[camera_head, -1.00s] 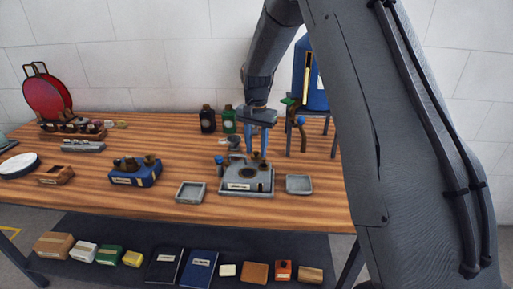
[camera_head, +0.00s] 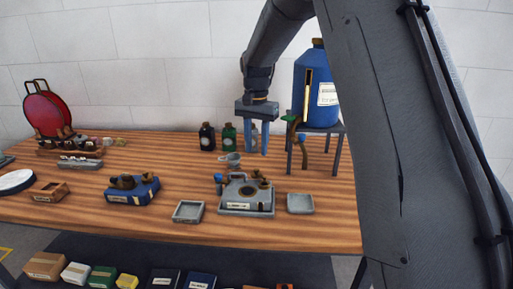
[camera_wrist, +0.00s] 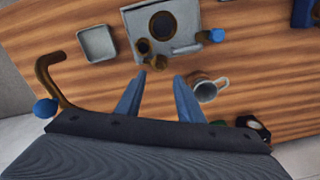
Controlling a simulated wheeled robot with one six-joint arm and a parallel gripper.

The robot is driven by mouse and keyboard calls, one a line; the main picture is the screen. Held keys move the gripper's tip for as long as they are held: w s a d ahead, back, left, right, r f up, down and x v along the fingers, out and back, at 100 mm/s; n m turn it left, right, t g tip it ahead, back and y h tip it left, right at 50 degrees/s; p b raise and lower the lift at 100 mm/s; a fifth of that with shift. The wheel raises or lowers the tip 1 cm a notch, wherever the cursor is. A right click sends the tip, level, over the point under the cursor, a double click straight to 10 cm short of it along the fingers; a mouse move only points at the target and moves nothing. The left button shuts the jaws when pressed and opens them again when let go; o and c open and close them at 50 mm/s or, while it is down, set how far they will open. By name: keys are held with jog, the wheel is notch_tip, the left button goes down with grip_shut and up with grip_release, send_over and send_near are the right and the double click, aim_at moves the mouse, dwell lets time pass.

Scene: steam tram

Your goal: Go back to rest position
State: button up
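My gripper (camera_head: 257,137) hangs above the back of the wooden table (camera_head: 110,215), with its two blue fingers pointing down. In the wrist view, the fingers (camera_wrist: 160,98) are apart and nothing shows between them. Below and in front of it is a grey device in a tray (camera_head: 230,212), with brown round parts on top. A grey mug (camera_head: 229,160) stands behind the device; it also shows right of the fingers in the wrist view (camera_wrist: 205,88).
A blue tank (camera_head: 316,95) on a stand (camera_head: 341,145) with a brown pipe is close right of my gripper. Dark bottles (camera_head: 207,136) stand left of it. Small grey trays (camera_head: 187,211) flank the device. A blue box (camera_head: 132,191) and red disc (camera_head: 46,106) are further left.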

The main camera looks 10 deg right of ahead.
jog(key=s+f+n, duration=0.3)
jog(key=s+n, duration=0.1)
jog(key=s, duration=1.1)
jog(key=s+d+f+n+t, duration=0.1)
jog(key=s+f+n, duration=0.2)
jog(key=s, duration=1.1)
jog(key=shift+s+d+f+n, duration=0.2)
jog(key=shift+s+f+n, duration=0.2)
jog(key=shift+f, duration=0.25)
